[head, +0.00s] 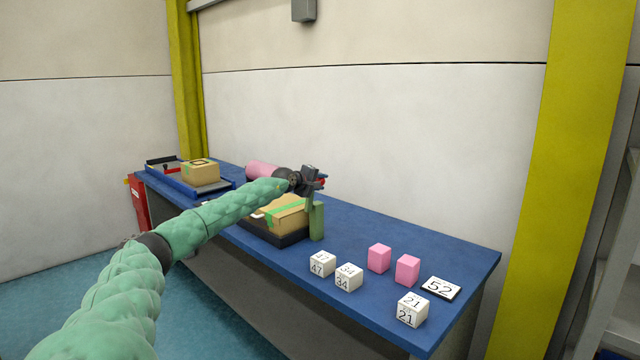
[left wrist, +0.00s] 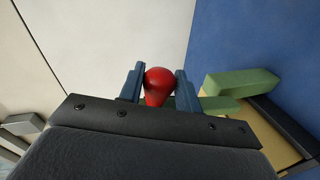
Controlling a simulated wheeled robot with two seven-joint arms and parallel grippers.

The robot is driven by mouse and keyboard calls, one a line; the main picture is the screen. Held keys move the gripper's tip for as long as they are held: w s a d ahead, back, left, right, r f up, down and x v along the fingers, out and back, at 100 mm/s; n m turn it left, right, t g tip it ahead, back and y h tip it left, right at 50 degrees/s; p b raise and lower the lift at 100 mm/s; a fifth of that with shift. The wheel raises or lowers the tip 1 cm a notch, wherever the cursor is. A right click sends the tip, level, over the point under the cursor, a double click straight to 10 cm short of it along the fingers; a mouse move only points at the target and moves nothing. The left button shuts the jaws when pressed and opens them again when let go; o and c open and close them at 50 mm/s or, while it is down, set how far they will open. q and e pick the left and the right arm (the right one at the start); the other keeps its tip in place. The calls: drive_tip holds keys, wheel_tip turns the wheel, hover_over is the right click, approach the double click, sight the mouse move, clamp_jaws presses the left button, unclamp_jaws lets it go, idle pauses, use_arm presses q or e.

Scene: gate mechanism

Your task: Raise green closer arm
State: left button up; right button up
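The green closer arm shows in the left wrist view as a green bar (left wrist: 222,104) behind my gripper. A red knob (left wrist: 159,84) stands at its end; it also shows as a small red spot in the head view (head: 322,182). My left gripper (head: 316,181) is at the knob, above the bench. In the left wrist view its blue-grey fingers (left wrist: 160,86) press on both sides of the knob, with no clear gap. A green upright post (head: 317,221) stands just below the gripper in the head view. The rest of the closer arm is hidden behind my gripper. My right gripper is not in view.
A cardboard box with green tape (head: 288,217) sits on a black base beside the post. Another box (head: 200,172) stands at the bench's far end. White numbered cubes (head: 348,277), pink blocks (head: 379,258) and a "52" plate (head: 440,288) occupy the near end of the blue bench (head: 450,252).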

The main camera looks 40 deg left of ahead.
use_arm(q)
drive_tip(key=o, duration=0.3)
drive_tip(key=shift+d+f, duration=0.1)
drive_tip(key=shift+d, duration=0.05)
drive_tip(key=shift+o, duration=0.2)
drive_tip(key=shift+s, duration=0.6)
drive_tip(key=b+v, duration=0.2)
drive_tip(key=v, duration=0.4)
drive_tip(key=shift+s, duration=0.2)
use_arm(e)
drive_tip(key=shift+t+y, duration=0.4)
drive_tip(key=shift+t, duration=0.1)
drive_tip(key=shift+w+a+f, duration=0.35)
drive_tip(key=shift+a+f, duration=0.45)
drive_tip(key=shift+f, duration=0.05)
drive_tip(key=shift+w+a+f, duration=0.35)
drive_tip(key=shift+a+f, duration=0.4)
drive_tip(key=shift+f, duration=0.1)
use_arm(q)
drive_tip(key=shift+r, duration=0.2)
